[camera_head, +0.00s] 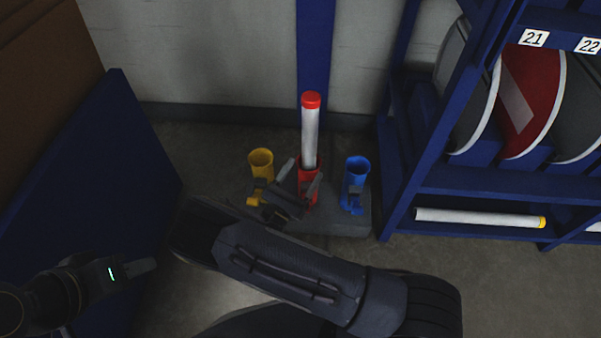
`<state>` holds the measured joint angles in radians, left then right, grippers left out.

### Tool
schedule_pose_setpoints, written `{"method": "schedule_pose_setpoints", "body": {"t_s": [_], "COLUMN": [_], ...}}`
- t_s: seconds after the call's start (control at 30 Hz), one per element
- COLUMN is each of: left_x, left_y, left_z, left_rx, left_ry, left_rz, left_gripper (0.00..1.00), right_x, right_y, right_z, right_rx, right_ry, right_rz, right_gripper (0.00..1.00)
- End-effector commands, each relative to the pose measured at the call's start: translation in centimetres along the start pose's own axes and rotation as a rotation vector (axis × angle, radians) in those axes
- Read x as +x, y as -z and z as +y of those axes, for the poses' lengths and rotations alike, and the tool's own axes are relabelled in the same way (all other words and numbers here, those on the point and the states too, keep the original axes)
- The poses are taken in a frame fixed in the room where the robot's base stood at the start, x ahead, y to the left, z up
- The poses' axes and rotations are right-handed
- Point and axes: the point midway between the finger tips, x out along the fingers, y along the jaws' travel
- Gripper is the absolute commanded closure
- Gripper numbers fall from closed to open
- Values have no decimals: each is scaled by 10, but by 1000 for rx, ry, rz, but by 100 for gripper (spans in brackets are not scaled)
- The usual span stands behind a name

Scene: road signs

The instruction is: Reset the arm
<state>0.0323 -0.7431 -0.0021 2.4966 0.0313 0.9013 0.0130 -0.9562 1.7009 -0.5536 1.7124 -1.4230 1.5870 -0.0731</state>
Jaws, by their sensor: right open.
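My right arm reaches in from the lower right, and its open gripper (299,181) is at the red holder (308,190), with a fingertip on either side of it. A white tube with a red cap (310,135) stands upright in the red holder. Whether the fingers touch the holder cannot be told. My left gripper (148,266) is at the lower left, away from the holders and apparently empty. Its fingers overlap in this view, so their opening is unclear.
A yellow holder (261,161) and a blue holder (356,172) flank the red one on a grey base (345,226). A blue rack (460,182) with round signs stands right, a white tube with a yellow end (480,217) on its lower shelf. A blue panel (95,190) stands left.

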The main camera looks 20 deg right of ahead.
Motion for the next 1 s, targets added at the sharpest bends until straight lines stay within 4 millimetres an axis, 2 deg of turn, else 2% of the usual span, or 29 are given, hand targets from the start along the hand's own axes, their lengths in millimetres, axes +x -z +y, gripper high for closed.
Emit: {"method": "schedule_pose_setpoints", "body": {"t_s": [0.73,0.87,1.0], "left_x": [-2,-2,-2], "left_y": [1,1,1], "left_z": [1,1,1], "left_rx": [0,0,0], "left_ry": [0,0,0], "left_rz": [0,0,0], "left_gripper": [64,64,64], "right_x": [4,21,40], "right_y": [-4,-11,-20], "right_z": [-4,-28,-79], "right_rx": [6,43,130], "right_ry": [29,187,497], "right_rz": [16,111,302], "right_gripper": [32,32,32]}}
